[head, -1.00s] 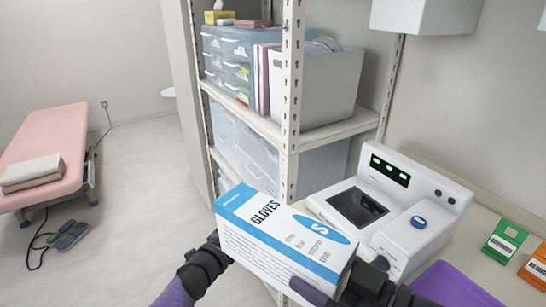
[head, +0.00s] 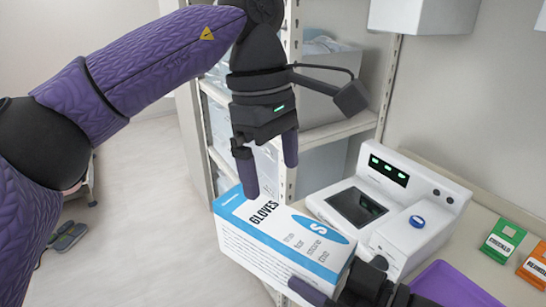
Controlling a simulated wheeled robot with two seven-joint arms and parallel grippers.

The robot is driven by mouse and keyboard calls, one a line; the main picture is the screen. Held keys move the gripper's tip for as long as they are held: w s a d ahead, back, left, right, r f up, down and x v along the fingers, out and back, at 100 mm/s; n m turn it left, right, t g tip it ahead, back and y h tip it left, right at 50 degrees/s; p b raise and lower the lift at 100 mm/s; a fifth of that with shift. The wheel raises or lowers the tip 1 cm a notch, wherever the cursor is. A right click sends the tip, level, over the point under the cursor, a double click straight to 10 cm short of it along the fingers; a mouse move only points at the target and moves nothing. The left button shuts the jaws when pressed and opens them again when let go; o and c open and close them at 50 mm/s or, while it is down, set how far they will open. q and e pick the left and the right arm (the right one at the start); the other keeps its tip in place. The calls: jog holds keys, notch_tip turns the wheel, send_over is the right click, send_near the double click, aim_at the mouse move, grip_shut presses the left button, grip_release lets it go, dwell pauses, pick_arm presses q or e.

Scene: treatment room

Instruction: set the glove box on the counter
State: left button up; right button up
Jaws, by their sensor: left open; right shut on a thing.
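The white and blue glove box (head: 268,247), marked GLOVES and S, is at the bottom centre of the head view. My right gripper (head: 335,290) is shut on the box at its lower right end; its fingers are partly hidden behind the box and by the frame edge. My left gripper (head: 268,165) is open and empty, pointing down over the box's upper left end. One of its fingertips overlaps the box's top edge in the picture; I cannot tell whether it touches. The counter (head: 478,228) is at the right.
A white device (head: 385,215) with green displays stands on the counter beside the box. A purple tray (head: 455,285) is in front of it. A shelving unit (head: 290,130) rises behind.

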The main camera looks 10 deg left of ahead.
aim_at(281, 236)
pick_arm(q)
jog(key=f, duration=0.3)
jog(key=d+f, duration=0.1)
jog(key=f, duration=0.7)
jog(key=shift+s+d+f, duration=0.15)
jog(key=shift+s+d, duration=0.1)
jog(key=shift+s, duration=0.15)
